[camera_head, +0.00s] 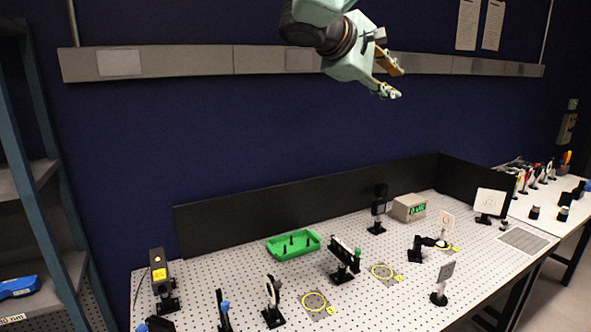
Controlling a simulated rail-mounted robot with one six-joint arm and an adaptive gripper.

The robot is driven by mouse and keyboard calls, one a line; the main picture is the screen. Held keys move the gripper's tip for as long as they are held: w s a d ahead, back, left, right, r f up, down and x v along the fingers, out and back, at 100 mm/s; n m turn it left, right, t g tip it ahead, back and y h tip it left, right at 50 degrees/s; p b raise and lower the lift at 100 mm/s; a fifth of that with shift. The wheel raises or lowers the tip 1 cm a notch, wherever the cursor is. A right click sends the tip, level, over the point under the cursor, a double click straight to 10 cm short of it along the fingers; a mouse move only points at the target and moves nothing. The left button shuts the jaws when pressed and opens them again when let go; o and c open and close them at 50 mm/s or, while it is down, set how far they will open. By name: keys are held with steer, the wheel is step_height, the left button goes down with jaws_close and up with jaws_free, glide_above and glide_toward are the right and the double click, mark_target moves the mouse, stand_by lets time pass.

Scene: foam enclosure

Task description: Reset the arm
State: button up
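My gripper (392,80) hangs high above the optical table, at the top middle of the view, in front of the dark blue wall and the grey wall rail. Its two yellowish fingers point to the right and slightly down. The fingertips are spread apart with a visible gap. Nothing shows between them. The gripper is well clear of everything on the table.
A shelf rack (40,180) stands at left, a second bench (545,205) at right. The air around my gripper is free.

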steer(key=s+d+r+m, duration=0.2)
steer(key=s+d+r, duration=0.1)
steer(key=s+d, duration=0.45)
steer(key=s+d+f+m+g+y+b, duration=0.1)
steer(key=s+d+f+m+g+y, duration=0.15)
steer(key=s+f, duration=0.75)
steer(key=s+a+f+m+y+b, duration=0.1)
steer(key=s+a+f, duration=0.3)
steer(key=s+f, duration=0.4)
steer(key=s+a+f+m+g+y+b, duration=0.1)
steer(key=s+a+f+m+y, duration=0.2)
steer(key=s+f, duration=0.5)
steer(key=s+a+f+m+g+y+b, duration=0.1)
steer(key=s+a+f+y, duration=0.3)
steer(key=s, duration=1.7)
step_height(320, 180, down, 5)
steer(key=shift+s+a+r+m+b, duration=0.2)
steer(key=shift+a+m+b, duration=0.35)
steer(key=shift+a, duration=0.65)
